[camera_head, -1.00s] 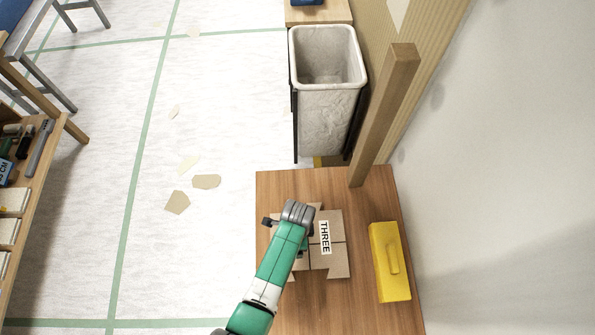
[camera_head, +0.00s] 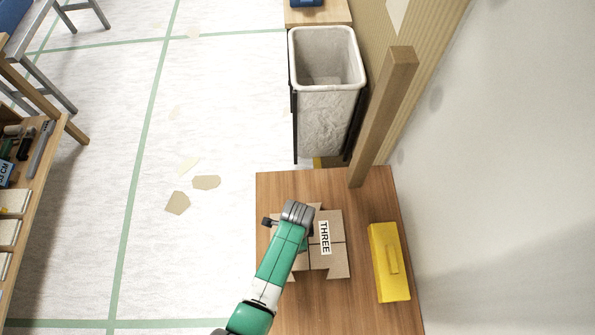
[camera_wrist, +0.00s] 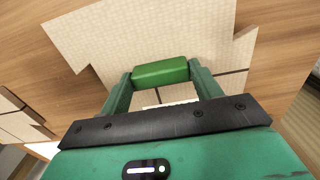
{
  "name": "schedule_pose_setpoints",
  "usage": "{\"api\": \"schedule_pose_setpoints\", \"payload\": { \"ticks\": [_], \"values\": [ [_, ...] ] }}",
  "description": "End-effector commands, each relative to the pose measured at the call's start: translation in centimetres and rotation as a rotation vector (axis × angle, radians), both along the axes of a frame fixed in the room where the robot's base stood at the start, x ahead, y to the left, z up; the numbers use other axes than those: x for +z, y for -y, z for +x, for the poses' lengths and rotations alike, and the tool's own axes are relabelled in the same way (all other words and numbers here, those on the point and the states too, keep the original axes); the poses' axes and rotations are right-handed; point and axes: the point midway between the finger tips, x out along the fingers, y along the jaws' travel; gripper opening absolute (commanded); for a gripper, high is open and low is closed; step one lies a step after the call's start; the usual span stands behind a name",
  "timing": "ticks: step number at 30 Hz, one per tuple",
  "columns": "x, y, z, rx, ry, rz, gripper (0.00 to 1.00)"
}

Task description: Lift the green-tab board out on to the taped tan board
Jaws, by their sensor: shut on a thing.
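My gripper (camera_wrist: 160,78) is shut on a green tab (camera_wrist: 161,71), which spans the gap between its two green fingers in the wrist view. A tan board (camera_wrist: 140,32) with a stepped outline lies beneath and beyond the tab. In the head view a tan board (camera_head: 334,263) with a white THREE label (camera_head: 325,238) lies on the wooden table, crossed by dark seams. My arm and wrist cover its left part and hide the fingertips there. I cannot tell which pieces are separate boards, nor whether the held tab's board is off the table.
A yellow box (camera_head: 389,262) sits right of the boards on the table (camera_head: 290,185). An upright wooden post (camera_head: 380,120) rises at the table's back right. A white-lined bin (camera_head: 328,110) stands behind the table. More tan pieces (camera_wrist: 20,125) show at the wrist view's left edge.

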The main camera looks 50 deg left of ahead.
Motion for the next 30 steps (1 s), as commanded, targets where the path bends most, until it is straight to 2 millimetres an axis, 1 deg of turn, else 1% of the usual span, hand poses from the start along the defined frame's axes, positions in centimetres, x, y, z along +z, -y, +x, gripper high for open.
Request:
{"api": "schedule_pose_setpoints", "payload": {
  "ticks": [1,14,25,30],
  "values": [
    [0.6,0.0,0.0,0.000,0.000,0.000,0.36],
    [2.5,0.0,0.1,0.000,0.001,0.000,0.36],
    [2.7,0.0,0.1,0.000,0.002,0.001,0.36],
    [4.1,0.0,0.1,0.000,0.001,0.000,0.36]
  ]
}}
